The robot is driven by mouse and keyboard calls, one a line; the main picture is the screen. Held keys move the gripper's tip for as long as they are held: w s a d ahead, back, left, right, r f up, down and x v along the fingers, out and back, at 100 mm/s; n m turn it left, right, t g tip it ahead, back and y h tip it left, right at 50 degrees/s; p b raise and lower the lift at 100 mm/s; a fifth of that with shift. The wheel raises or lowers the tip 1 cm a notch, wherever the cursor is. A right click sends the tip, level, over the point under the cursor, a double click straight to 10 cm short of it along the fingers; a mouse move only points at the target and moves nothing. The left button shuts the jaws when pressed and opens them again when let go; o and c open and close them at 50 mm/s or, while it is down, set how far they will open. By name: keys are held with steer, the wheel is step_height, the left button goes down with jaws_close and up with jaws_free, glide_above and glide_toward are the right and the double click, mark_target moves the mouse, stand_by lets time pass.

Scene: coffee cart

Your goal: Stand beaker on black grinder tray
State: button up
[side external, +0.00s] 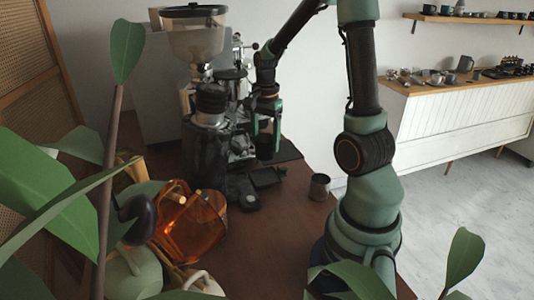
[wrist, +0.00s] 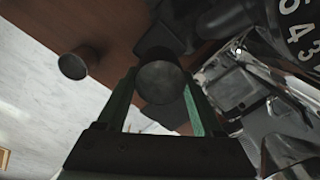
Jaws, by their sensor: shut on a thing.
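My gripper (side external: 267,132) hangs beside the coffee grinder with its fingers pointing down. It is shut on a dark round beaker (side external: 265,149), held above counter level. In the wrist view the beaker (wrist: 160,83) sits between the two green fingers of my gripper (wrist: 160,73), its round end facing the camera. The black grinder tray (side external: 266,178) is low at the front right of the grinder (side external: 207,150), below the beaker in the side view. In the wrist view a dark part that looks like the tray (wrist: 160,38) is partly hidden by the beaker.
An orange glass jug (side external: 193,230) stands at front left. Plant leaves (side external: 50,190) cover the left foreground. A coffee machine is behind.

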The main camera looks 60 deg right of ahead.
steer(key=shift+f, duration=3.6)
steer(key=shift+f, duration=0.15)
steer(key=o, duration=1.5)
steer(key=shift+o, duration=0.2)
step_height(320, 180, up, 12)
steer(key=shift+r, duration=0.2)
steer(key=shift+s, duration=0.15)
